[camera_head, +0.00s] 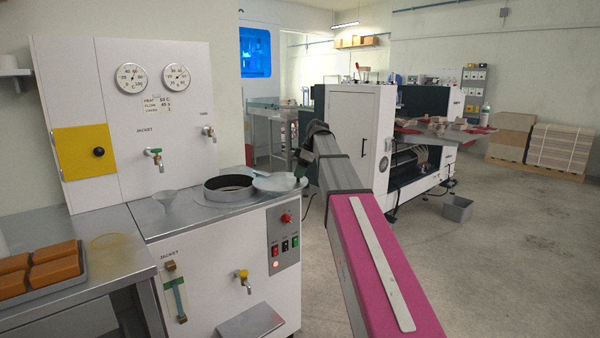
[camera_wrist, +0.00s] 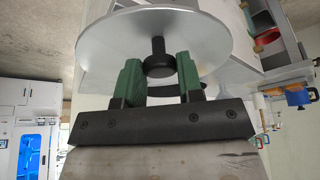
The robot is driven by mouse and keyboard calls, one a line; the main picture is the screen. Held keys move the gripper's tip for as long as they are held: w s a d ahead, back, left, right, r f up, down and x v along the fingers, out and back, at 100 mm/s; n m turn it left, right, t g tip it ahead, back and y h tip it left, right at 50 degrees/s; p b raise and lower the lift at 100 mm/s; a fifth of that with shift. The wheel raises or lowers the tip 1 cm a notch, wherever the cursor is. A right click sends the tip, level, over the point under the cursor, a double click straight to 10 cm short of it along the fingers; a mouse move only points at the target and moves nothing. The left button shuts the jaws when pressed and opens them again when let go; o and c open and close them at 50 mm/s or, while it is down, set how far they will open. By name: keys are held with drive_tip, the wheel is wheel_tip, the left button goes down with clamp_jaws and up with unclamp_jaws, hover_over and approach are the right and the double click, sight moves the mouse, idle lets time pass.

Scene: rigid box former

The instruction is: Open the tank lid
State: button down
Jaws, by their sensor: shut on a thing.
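The tank (camera_head: 213,198) is a round vessel with a dark rim, set in the top of the white machine. Its mouth shows uncovered in the head view. The tank lid (camera_head: 273,183), a grey metal disc, is to the right of the mouth and seems slightly tilted; whether it touches the machine top is unclear. In the wrist view the lid (camera_wrist: 115,42) fills the upper middle, with a black knob (camera_wrist: 158,64) at its centre. My gripper (camera_wrist: 158,77) has its green fingers shut on that knob. In the head view the fingers are mostly hidden by my arm.
Taps (camera_head: 154,152) and two gauges are on the back panel. A control box (camera_head: 284,238) is on the front. A tray of orange-brown blocks (camera_head: 48,268) lies on the left bench.

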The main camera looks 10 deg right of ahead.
drive_tip(key=c, duration=0.8)
unclamp_jaws()
drive_tip(key=shift+o, duration=0.2)
drive_tip(key=w+v, duration=0.1)
drive_tip(key=v, duration=0.9)
drive_tip(key=shift+s+r, duration=0.35)
drive_tip(key=shift+s, duration=0.1)
drive_tip(key=shift+d, duration=0.15)
